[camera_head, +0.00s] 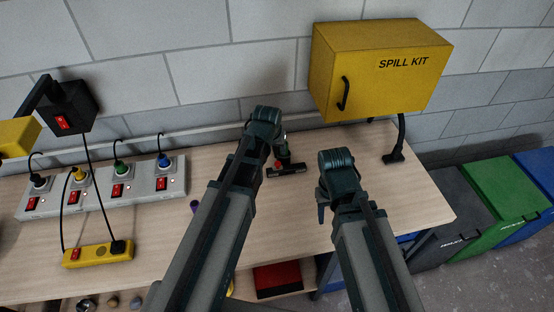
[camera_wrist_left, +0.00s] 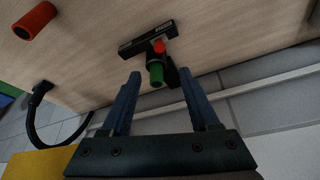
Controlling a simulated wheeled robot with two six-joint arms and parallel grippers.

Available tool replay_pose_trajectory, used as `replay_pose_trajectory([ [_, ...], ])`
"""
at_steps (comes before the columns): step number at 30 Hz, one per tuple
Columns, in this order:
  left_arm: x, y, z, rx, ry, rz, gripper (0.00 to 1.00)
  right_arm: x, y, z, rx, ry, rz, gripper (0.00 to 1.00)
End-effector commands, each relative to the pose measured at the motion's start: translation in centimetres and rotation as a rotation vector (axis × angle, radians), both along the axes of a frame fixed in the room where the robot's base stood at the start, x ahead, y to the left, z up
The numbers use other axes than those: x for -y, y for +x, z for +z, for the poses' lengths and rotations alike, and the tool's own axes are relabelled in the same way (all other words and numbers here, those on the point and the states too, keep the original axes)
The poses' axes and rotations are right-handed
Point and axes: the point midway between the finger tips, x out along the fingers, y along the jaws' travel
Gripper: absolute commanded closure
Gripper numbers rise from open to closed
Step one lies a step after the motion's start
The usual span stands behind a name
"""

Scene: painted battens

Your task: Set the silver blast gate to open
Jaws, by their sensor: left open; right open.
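I cannot make out a silver blast gate in either view. A small black fixture with a green cylindrical part and a red part (camera_head: 284,160) stands on the bench near the wall; it also shows in the left wrist view (camera_wrist_left: 148,42). My left gripper (camera_wrist_left: 160,74) is open, with its two fingers apart and the green end just ahead of the gap between them. Nothing is between its fingers. In the head view its fingers are mostly hidden by its own arm. My right gripper (camera_head: 323,203) is open and empty over the bench's right part.
A yellow spill kit box (camera_head: 380,70) hangs on the wall. A socket strip (camera_head: 145,187) and a yellow power strip (camera_head: 98,254) lie on the left. A red cylinder (camera_wrist_left: 35,21) shows in the wrist view. Bins (camera_head: 500,195) stand right of the bench.

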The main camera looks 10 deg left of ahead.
Motion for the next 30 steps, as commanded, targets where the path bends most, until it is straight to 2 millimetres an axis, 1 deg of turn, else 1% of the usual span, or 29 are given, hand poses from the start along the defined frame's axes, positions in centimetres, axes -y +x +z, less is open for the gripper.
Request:
replay_pose_trajectory([
  [8,0.0,1.0,-2.7,-0.001,0.000,-0.001,0.39,0.0,0.0,-2.7,0.000,-0.001,0.005,0.50],
  [24,0.0,4.1,-10.4,-0.001,0.000,-0.001,0.39,0.0,0.0,-10.4,-0.001,-0.002,0.011,0.50],
  [27,0.0,4.6,-11.6,-0.001,0.000,-0.001,0.39,0.0,0.0,-11.6,0.000,-0.002,0.010,0.50],
  [30,0.0,5.0,-12.3,-0.001,0.000,-0.001,0.39,0.0,0.0,-12.3,0.000,-0.002,0.010,0.50],
])
